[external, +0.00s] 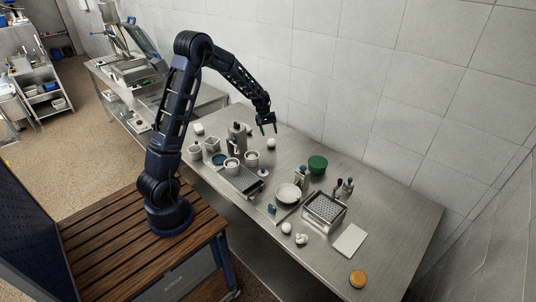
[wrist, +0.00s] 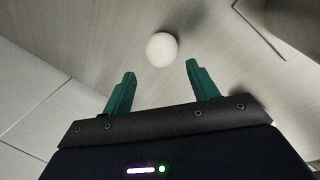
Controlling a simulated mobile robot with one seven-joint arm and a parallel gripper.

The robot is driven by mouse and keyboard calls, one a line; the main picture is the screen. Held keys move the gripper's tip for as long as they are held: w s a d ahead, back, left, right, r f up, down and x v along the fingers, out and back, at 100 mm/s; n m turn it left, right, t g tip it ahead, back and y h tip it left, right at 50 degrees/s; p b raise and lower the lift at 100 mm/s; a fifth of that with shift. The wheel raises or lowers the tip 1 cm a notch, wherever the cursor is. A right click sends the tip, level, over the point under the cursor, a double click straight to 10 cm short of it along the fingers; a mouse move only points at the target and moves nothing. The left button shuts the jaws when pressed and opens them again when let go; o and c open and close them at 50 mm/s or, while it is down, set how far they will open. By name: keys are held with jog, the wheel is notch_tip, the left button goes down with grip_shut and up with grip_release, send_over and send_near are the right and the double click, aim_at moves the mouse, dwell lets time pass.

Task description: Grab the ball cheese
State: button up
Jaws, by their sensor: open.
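A white ball (wrist: 161,49), which looks like the ball cheese, lies on the steel table in the wrist view. It sits just ahead of the gap between my fingertips, apart from both. In the external view, a white ball (external: 271,143) lies near the wall, just below my gripper (external: 268,130). My gripper, with green fingers in the wrist view (wrist: 160,70), is open and empty, pointing down above the table. Similar white round things lie elsewhere: one (external: 198,128) at the back left, one (external: 286,228) at the front. I cannot tell their kinds.
The steel table (external: 400,215) holds pots (external: 231,165), a grey bottle (external: 237,135), a white bowl (external: 288,193), a green round container (external: 317,164), a perforated basket (external: 324,210), a white board (external: 350,240) and an orange disc (external: 358,279). The tiled wall stands close behind my gripper.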

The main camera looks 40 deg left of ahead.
aim_at(271, 139)
jog(key=x, duration=0.7)
jog(key=shift+s+d+f, duration=0.1)
jog(key=shift+s+f, duration=0.1)
jog(key=shift+s, duration=0.05)
jog(key=c, duration=0.8)
jog(key=shift+r, duration=0.1)
